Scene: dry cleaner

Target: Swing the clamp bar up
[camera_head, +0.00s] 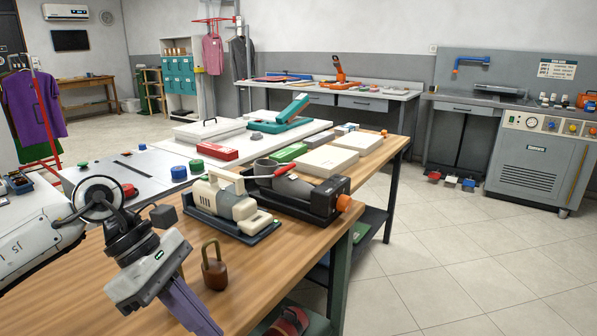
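A black clamp-like device (322,203) lies on the wooden table, with an orange knob at its right end. A grey curved part with a red tip (282,170) lies across its top; I cannot tell for sure that this is the clamp bar. A teal lever (291,112) slants up from a teal base farther back on a white board; it could also be a bar. My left gripper (192,312) hangs at the lower left in front of the table edge, apart from the device. Its purple fingers point down; their opening is unclear. My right gripper is out of view.
A cream and grey machine (229,203) on a dark tray stands left of the device. A brown padlock-shaped weight (215,267) stands near the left gripper. Red (217,149) and green (288,153) boxes lie behind. Open tiled floor (440,240) is at right.

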